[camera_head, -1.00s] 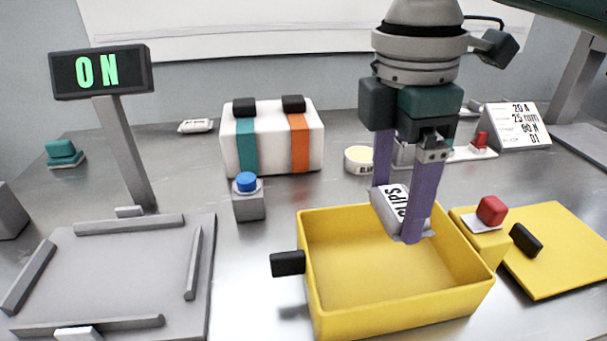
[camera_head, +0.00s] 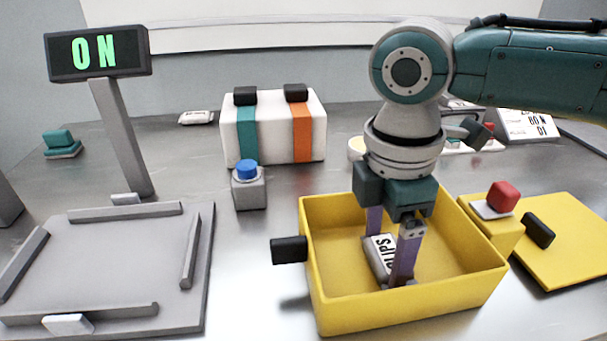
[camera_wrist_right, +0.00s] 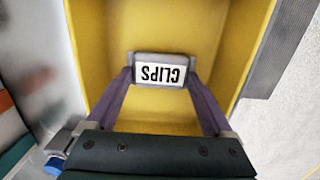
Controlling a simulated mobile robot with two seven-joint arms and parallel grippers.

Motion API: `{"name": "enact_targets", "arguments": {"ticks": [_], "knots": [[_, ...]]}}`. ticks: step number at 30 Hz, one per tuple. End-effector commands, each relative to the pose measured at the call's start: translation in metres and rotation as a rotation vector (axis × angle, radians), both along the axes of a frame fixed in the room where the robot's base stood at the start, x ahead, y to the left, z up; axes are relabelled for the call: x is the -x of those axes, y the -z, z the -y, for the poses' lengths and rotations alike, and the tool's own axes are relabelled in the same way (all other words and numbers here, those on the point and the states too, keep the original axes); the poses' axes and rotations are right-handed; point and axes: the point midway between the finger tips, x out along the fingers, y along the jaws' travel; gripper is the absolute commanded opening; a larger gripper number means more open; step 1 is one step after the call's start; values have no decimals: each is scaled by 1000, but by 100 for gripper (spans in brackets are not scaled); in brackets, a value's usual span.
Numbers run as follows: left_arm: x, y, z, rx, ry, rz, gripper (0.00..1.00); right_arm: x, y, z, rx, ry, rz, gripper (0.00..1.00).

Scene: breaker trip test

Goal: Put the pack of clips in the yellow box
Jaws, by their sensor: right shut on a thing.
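The yellow box (camera_head: 410,313) stands open in the head view, right of centre, and its walls also surround the wrist view (camera_wrist_right: 95,40). My right gripper (camera_head: 390,262) reaches down inside the box. It is shut on the pack of clips (camera_head: 379,258), a small pale pack with a white label reading CLIPS. In the right wrist view the pack (camera_wrist_right: 160,73) sits between the two purple fingers, over the yellow floor. I cannot tell whether the pack touches the floor. My left gripper is in neither view.
A grey tray (camera_head: 110,265) with raised bars lies at the left under an ON display (camera_head: 97,53). A blue button (camera_head: 246,170) and a white case with stripes (camera_head: 272,130) stand behind. The box's yellow lid (camera_head: 565,250) lies flat at the right.

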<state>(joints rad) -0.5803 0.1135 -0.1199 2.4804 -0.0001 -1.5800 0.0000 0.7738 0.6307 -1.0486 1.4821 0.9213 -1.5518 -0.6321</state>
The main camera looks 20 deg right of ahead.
Motion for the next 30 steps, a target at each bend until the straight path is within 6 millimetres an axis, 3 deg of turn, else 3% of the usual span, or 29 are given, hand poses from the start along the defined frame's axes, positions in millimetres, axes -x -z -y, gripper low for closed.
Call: {"name": "enact_targets", "arguments": {"ticks": [5, 14, 30], "knots": [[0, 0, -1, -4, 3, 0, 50, 0, 1, 0, 0, 0, 0, 100], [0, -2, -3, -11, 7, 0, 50, 0, -5, -1, -1, 0, 1, 100], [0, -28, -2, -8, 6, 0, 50, -2, -109, -7, -2, 1, 1, 100]]}}
